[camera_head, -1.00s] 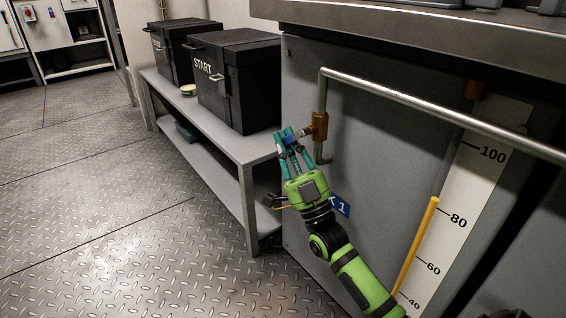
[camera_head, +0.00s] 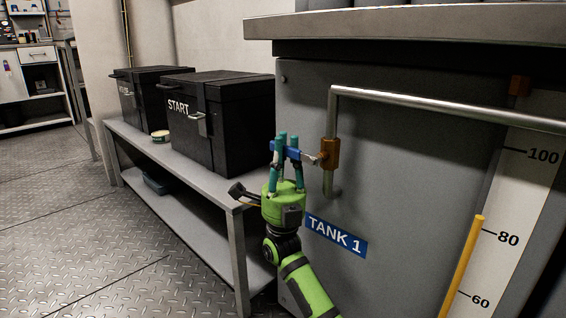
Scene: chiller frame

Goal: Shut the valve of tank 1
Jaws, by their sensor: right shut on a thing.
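The tank 1 valve has a brass body (camera_head: 330,153) on a bent steel pipe (camera_head: 332,110) at the tank's left side. Its blue handle (camera_head: 292,153) points left from the body, roughly level, in line with the short stem. My right gripper (camera_head: 284,148), on the green arm, is shut on the blue handle, with its teal fingers pointing up around it. The fingers hide part of the handle. A blue TANK 1 label (camera_head: 336,235) is on the grey tank wall (camera_head: 400,170) below the valve. My left gripper is not in view.
A grey bench (camera_head: 190,178) left of the tank carries a black START box (camera_head: 225,130), another black box (camera_head: 140,98) and a small round tin (camera_head: 160,136). A level gauge (camera_head: 515,190) stands at right. The metal floor (camera_head: 90,240) at left is clear.

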